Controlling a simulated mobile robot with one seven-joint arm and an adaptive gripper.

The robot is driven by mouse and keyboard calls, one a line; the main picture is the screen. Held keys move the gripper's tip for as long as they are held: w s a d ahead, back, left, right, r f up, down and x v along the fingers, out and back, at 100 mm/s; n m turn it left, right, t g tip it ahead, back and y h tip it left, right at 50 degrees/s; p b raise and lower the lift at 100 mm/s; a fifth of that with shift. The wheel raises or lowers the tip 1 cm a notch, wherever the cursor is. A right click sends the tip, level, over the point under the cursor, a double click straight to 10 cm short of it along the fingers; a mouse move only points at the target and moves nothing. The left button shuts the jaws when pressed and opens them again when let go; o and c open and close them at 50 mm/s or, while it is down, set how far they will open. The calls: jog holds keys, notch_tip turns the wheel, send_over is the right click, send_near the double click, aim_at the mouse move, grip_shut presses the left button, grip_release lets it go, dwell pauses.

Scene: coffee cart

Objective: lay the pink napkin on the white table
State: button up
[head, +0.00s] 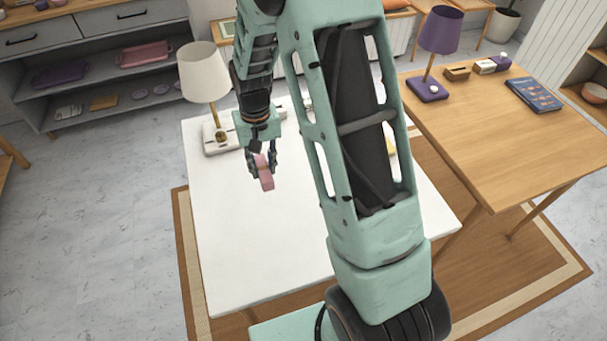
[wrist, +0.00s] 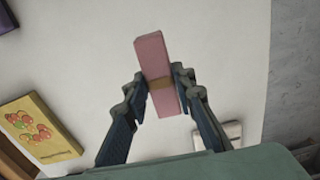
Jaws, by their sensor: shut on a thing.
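The white tabletop also fills most of the wrist view (wrist: 85,60). I cannot tell how high the napkin is above the surface. My arm hides part of the table's right side.
A white lamp (head: 204,75) stands at the table's back left corner. A yellow book-like item (wrist: 40,128) lies on the white table. A wooden table (head: 490,120) at right bears a purple lamp (head: 437,40) and a blue book (head: 534,95). The table's front left is clear.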

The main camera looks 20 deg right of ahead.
jog(key=w+a+r+b, duration=0.3)
jog(key=a+r+b, duration=0.1)
jog(key=b, duration=0.2)
send_near(303, 223)
jog(key=w, duration=0.1)
jog(key=w+a, duration=0.1)
jog(key=w, duration=0.1)
jog(key=w+a+f, duration=0.1)
jog(key=shift+w+a, duration=0.25)
jog(key=shift+w, duration=0.1)
jog(key=shift+s+d+f, duration=0.25)
jog(key=shift+s+f, duration=0.05)
jog(key=shift+f, duration=0.15)
jog(key=shift+s+d+f, duration=0.1)
jog(key=shift+f, duration=0.8)
jog(key=shift+s+d+f, duration=0.1)
jog(key=shift+f, duration=0.8)
jog(key=shift+f+b, duration=0.2)
jog(key=shift+b, duration=0.1)
jog(key=o, duration=0.9)
jog(key=shift+r, duration=0.1)
jog(key=shift+o, duration=0.2)
